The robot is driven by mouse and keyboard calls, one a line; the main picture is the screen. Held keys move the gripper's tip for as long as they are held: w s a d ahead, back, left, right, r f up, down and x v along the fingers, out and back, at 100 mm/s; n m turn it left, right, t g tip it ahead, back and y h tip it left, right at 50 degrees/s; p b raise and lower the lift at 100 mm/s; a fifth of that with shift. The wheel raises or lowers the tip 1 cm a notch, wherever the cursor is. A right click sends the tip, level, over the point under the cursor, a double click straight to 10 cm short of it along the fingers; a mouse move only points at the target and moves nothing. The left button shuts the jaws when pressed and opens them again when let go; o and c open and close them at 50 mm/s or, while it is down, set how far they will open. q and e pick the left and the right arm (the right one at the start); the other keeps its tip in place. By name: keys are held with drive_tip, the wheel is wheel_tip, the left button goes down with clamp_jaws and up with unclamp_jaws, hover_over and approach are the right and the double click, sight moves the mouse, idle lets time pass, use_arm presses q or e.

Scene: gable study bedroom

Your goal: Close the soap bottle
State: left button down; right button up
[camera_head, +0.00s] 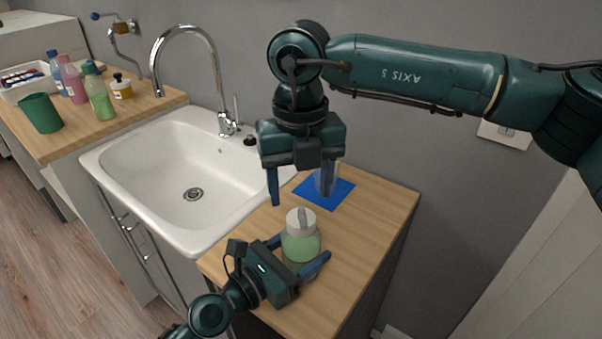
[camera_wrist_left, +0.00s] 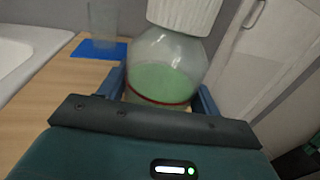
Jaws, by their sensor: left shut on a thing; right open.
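The soap bottle (camera_head: 301,246) is a clear round bottle with green liquid, standing on the wooden counter right of the sink. A ribbed white cap (camera_head: 299,222) sits on its neck; it also shows at the top edge of the left wrist view (camera_wrist_left: 184,14). I cannot tell whether the cap is tightened. My left gripper (camera_head: 300,252) is shut on the bottle, with one finger on each side of its body (camera_wrist_left: 160,85). My right gripper (camera_head: 301,190) is open and empty, pointing down above and behind the cap, apart from it.
A blue mat (camera_head: 338,194) with a clear container (camera_head: 318,180) lies behind the bottle, partly hidden by my right gripper. The white sink (camera_head: 150,150) and its tall tap are to the left. Several bottles and a green cup (camera_head: 41,113) stand on the far left counter.

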sight(301, 217)
drive_tip(key=n, duration=0.4)
drive_tip(key=shift+r+n, duration=0.15)
drive_tip(key=shift+n, duration=0.15)
drive_tip(key=n, duration=0.6)
drive_tip(key=shift+r+n, duration=0.3)
drive_tip(key=n, duration=0.4)
drive_tip(key=shift+r, duration=0.2)
drive_tip(key=n, duration=0.6)
drive_tip(key=shift+r, duration=0.25)
drive_tip(key=shift+f, duration=4.05)
drive_tip(key=shift+c, duration=0.3)
drive_tip(key=c, duration=0.9)
drive_tip(key=o, duration=1.1)
